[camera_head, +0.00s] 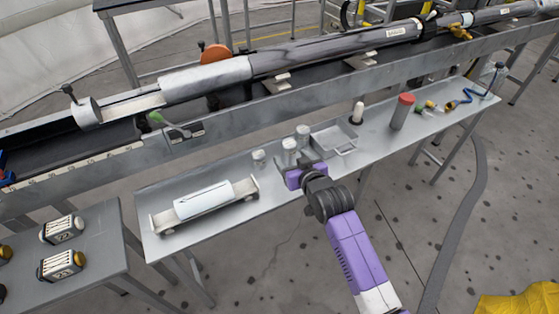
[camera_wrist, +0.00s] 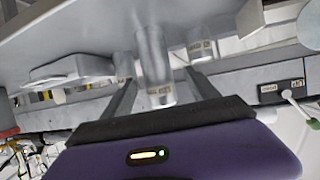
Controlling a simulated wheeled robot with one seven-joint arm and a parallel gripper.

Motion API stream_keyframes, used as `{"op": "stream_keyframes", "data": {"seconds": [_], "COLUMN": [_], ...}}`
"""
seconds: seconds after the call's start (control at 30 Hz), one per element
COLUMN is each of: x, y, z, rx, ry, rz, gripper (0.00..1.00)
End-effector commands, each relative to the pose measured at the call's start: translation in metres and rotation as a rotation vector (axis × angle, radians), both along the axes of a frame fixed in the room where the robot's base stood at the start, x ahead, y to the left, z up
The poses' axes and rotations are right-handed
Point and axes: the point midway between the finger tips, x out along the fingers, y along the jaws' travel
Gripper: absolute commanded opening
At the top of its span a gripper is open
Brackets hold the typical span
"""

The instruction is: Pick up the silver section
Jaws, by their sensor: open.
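Several small silver cylinders stand upright on the grey side table. The middle silver cylinder (camera_head: 289,146) is just beyond my gripper (camera_head: 303,163) in the head view. In the wrist view that silver section (camera_wrist: 152,55) shows between the two dark fingers of my gripper (camera_wrist: 160,78), with a label band at its end. The fingers are apart, one on each side of it in the picture. I cannot tell whether they touch it. Another silver cylinder (camera_head: 259,158) stands to the left, and one more (camera_head: 303,132) stands behind to the right.
A grey tray (camera_head: 335,134) stands right of the cylinders, close to my gripper. A red-capped cylinder (camera_head: 402,112) is farther right. A white roll (camera_head: 203,200) lies on a cradle at the table's left. The long launcher tube (camera_head: 320,55) runs behind.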

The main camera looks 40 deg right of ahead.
Motion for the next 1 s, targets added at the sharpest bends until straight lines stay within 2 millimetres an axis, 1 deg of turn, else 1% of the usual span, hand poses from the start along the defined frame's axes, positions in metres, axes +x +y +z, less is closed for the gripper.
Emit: {"op": "stream_keyframes", "data": {"seconds": [0.03, 0.27, 0.37, 0.5, 0.63, 0.83, 0.87, 1.0], "x": [0.006, 0.026, 0.039, 0.053, 0.058, 0.059, 0.059, 0.058], "y": [-0.002, -0.013, -0.021, -0.027, -0.029, -0.029, -0.029, -0.029], "z": [-0.002, -0.008, -0.01, -0.018, -0.02, -0.02, -0.02, -0.02], "rx": [0.0, 0.0, 0.0, 0.0, 0.0, 0.0, 0.0, 0.0], "ry": [-0.001, -0.001, -0.002, -0.001, -0.002, -0.002, -0.002, -0.002], "rz": [0.0, 0.001, 0.0, 0.001, 0.001, 0.001, 0.001, 0.001], "gripper": [0.69, 0.69, 0.69, 0.69, 0.69, 0.69, 0.65, 0.37]}}
